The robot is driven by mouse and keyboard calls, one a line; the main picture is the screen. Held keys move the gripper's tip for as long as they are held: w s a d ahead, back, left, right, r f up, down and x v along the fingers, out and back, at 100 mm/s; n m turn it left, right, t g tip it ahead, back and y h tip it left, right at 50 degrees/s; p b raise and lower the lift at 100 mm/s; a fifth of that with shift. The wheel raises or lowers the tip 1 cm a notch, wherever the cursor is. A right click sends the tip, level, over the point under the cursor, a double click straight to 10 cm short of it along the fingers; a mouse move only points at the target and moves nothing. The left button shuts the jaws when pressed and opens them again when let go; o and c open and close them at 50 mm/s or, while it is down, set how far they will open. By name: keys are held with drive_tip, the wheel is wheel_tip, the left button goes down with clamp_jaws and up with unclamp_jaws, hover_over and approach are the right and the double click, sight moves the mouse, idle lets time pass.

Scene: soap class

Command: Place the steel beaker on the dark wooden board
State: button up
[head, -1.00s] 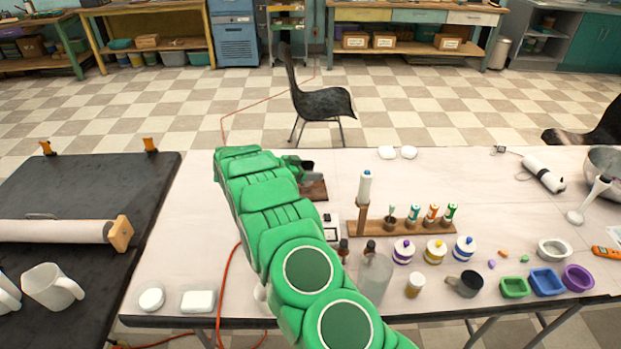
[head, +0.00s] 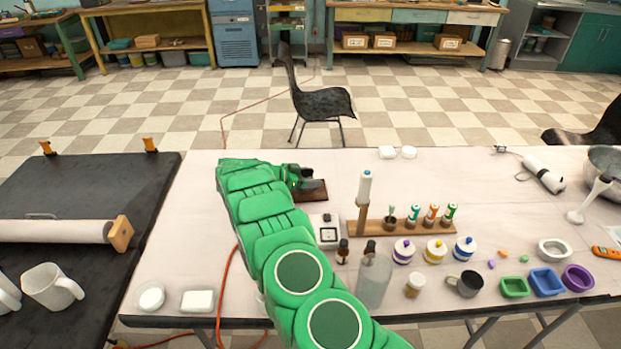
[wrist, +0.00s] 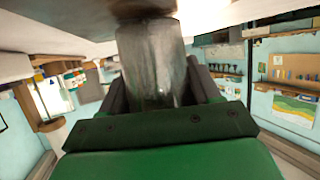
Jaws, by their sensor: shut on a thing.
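The dark wooden board (head: 316,195) lies on the white table, left of the middle of the head view and partly hidden by my gripper. My gripper (head: 303,177) is over the board's back left part, at the end of my green arm. In the wrist view, my gripper (wrist: 155,98) is shut on the steel beaker (wrist: 150,60), a grey metal vessel between the two dark fingers. The beaker's end meets a dark brown surface at the top of the wrist view. I cannot tell whether it rests on the board. In the head view the beaker is mostly hidden.
A white device (head: 328,232), dropper bottles and a clear bottle (head: 374,278) stand in front of the board. A wooden rack (head: 400,226) with tubes is to the right. A dark mug (head: 467,284) stands near the front edge. The table behind the rack is mostly clear.

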drive_tip(key=o, duration=1.1)
drive_tip(key=shift+f, duration=0.1)
drive_tip(key=shift+c, duration=0.2)
drive_tip(key=shift+s+a+r, duration=0.1)
drive_tip(key=shift+a+r, duration=0.2)
drive_tip(key=shift+a, duration=0.1)
drive_tip(key=v, duration=1.1)
drive_tip(key=shift+s, duration=0.1)
